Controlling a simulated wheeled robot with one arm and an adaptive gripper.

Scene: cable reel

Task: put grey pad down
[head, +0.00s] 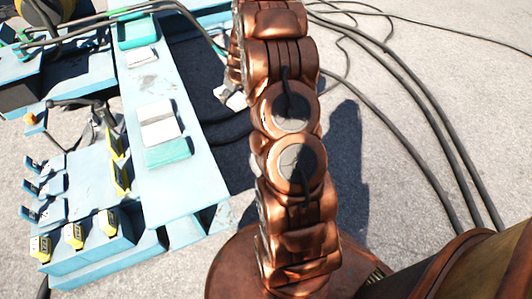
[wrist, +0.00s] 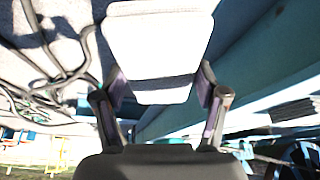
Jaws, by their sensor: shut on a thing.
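The grey pad (wrist: 158,45) looks pale grey to white in the wrist view, lit brightly on its broad face with a dark shadow band across it. My gripper (wrist: 160,88) is shut on it, with one finger at each side. In the head view my copper arm hides most of the gripper. A small pale piece (head: 233,97) shows at the left edge of the arm, above the ground and right of the light blue bench; it is probably the pad.
The light blue bench (head: 185,185) carries pale blocks (head: 157,122) and teal blocks (head: 168,152). A blue box with yellow-labelled switches (head: 75,236) stands at its left. Black cables (head: 420,110) run over the ground at right.

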